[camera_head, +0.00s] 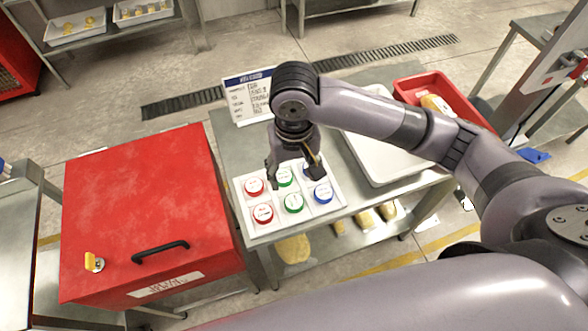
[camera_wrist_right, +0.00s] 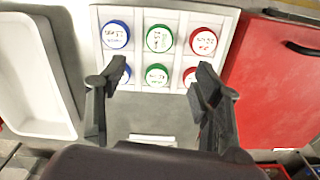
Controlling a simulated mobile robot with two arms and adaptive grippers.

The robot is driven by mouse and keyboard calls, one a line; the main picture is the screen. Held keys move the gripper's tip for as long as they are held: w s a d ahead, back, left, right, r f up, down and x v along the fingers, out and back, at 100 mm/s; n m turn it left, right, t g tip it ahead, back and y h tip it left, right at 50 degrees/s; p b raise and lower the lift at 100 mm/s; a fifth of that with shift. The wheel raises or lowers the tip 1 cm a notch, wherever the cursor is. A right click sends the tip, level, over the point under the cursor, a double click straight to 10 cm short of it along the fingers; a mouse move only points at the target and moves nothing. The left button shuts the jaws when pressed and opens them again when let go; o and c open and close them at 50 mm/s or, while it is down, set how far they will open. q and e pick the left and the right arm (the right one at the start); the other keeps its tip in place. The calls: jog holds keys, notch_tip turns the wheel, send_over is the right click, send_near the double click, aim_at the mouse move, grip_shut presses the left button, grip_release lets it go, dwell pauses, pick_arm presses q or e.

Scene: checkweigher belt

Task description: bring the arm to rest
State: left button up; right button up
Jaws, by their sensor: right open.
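My right gripper (camera_head: 296,172) hangs open and empty above a white compartment tray (camera_head: 330,205) on the steel table. In the right wrist view its two fingers (camera_wrist_right: 160,80) are spread wide with nothing between them. The tray, also in the wrist view (camera_wrist_right: 180,17), holds two rows of round labelled pieces: red (camera_head: 262,213), green (camera_head: 293,202) and blue (camera_head: 322,193). The fingers partly cover the back row in the head view. I cannot tell the exact gap between fingertips and pieces. My left gripper is not in view.
A red lidded box (camera_head: 150,210) with a black handle stands left of the table. A printed sign (camera_head: 238,92) stands behind the tray. A white bin (camera_head: 378,158) and a red tray (camera_head: 408,88) with a yellow item lie to the right, close to my arm.

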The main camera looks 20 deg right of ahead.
dwell(0.4)
jog(key=s+a+f+n+t+y, duration=0.2)
jog(key=s+a+f+n+y, duration=0.1)
jog(key=s+a+f+y, duration=0.15)
jog(key=s+d+f+t+h, duration=0.1)
jog(key=s+d+f+h, duration=0.15)
jog(key=s+d, duration=0.35)
jog(key=s+d+f+h, duration=0.2)
jog(key=s+d+f, duration=0.15)
jog(key=d, duration=0.45)
notch_tip(320, 180, down, 27)
jog(key=b, duration=0.2)
jog(key=s+d+f+g, duration=0.2)
jog(key=s+f, duration=1.5)
jog(key=f, duration=0.1)
jog(key=shift+s+d+n+b, duration=0.2)
jog(key=shift+s+n+b, duration=0.1)
jog(key=shift+n+b, duration=0.1)
